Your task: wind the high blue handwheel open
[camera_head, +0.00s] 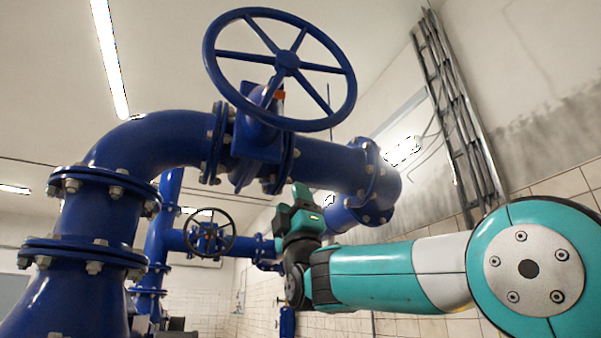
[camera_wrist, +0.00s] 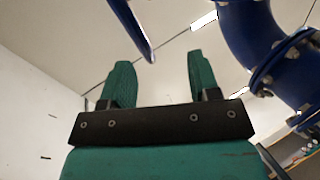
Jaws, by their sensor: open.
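The high blue handwheel (camera_head: 287,62) is a large spoked ring at the top of the head view, mounted on a valve on the thick blue pipe. An orange-red part shows at its stem.
A smaller, darker handwheel (camera_head: 209,233) is lower and farther back. Metal conduit (camera_head: 460,120) climbs the right wall.

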